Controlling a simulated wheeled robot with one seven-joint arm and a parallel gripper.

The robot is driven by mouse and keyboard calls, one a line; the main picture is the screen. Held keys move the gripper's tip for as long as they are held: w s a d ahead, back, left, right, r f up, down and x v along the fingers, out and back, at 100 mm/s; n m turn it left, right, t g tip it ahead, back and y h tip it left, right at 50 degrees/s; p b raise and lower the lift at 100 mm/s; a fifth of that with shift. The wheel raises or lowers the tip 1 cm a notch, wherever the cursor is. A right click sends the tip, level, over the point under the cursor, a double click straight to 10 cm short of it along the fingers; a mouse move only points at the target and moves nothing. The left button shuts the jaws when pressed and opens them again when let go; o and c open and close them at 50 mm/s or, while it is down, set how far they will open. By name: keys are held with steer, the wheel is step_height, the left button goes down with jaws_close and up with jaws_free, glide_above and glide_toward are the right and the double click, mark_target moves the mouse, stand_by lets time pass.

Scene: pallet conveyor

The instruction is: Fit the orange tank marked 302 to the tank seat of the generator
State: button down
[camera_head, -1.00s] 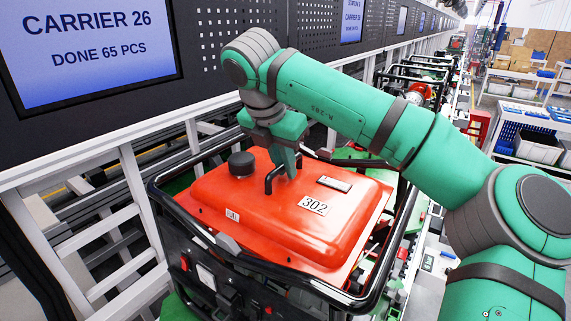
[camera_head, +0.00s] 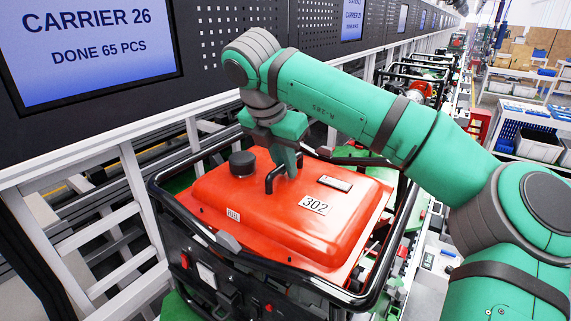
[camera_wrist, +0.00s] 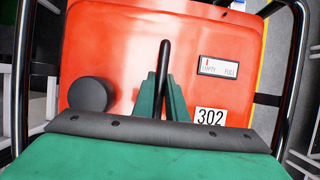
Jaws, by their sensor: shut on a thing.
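The orange tank marked 302 (camera_head: 330,238) sits inside the black tube frame of the generator (camera_head: 205,275) in the head view. It has a black cap and a black handle (camera_head: 270,180) on top. My gripper (camera_head: 285,170) is shut on the handle. In the wrist view my green gripper fingers (camera_wrist: 160,100) close around the handle (camera_wrist: 164,62), with the tank (camera_wrist: 200,40) below, its gauge and 302 label showing. The tank seat is hidden under the tank. I cannot tell whether the tank rests fully on it.
The frame's black tubes run close around the tank. A dark panel wall with a screen (camera_head: 85,45) and a white rail (camera_head: 130,160) stand at the left. More generators (camera_head: 415,85) stand farther along the line. Shelves with bins (camera_head: 530,130) stand at the far right.

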steer(key=shift+r, duration=0.1)
steer(key=c, duration=0.9)
jaws_free()
steer(key=shift+r, duration=3.4)
